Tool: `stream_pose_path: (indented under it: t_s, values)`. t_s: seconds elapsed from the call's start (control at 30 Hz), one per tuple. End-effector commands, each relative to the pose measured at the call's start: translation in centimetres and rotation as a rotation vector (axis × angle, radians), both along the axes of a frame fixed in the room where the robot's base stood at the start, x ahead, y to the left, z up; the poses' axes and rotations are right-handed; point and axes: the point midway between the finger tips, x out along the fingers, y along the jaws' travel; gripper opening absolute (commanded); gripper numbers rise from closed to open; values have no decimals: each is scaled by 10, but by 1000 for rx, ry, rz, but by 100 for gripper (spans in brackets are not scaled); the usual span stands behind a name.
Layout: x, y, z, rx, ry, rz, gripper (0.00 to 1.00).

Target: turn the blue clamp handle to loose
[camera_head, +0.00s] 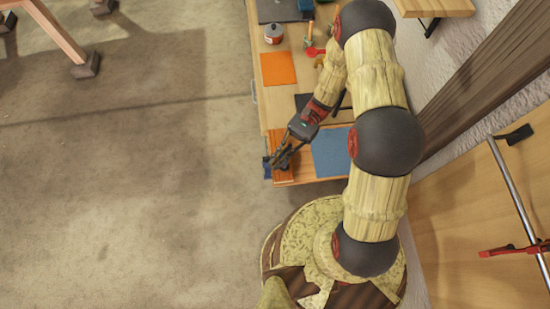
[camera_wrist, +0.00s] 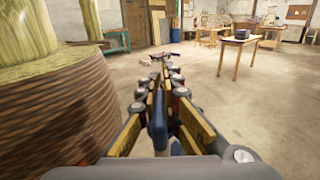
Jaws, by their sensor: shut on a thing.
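The blue clamp handle (camera_wrist: 158,120) shows in the wrist view as a dark blue bar between the two fingers of my gripper (camera_wrist: 163,78). The fingers are shut on it. In the head view my gripper (camera_head: 280,158) reaches down to the near left corner of the bench, at the blue clamp (camera_head: 268,168). The clamp is small there and partly hidden by the fingers. How far the handle is turned cannot be told.
The bench (camera_head: 273,113) carries an orange sheet (camera_head: 279,68), a blue sheet (camera_head: 331,152), a can (camera_head: 273,34) and several tools. A wall stands to the right. A wooden table (camera_wrist: 238,50) stands farther off.

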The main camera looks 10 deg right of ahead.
Motion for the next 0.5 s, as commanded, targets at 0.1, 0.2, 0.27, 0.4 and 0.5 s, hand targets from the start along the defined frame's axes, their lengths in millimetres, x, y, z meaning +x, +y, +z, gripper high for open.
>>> stream_pose_path:
  t_s: [0.1,0.2,0.27,0.4,0.5]
  values:
    - [-5,-2,-10,-12,-4,115,0]
    - [-8,-5,-10,-11,-4,211,0]
    - [-9,-8,-10,-10,-4,267,0]
    - [-12,-13,-10,-10,-3,396,0]
    - [-13,-17,-10,-9,-3,479,0]
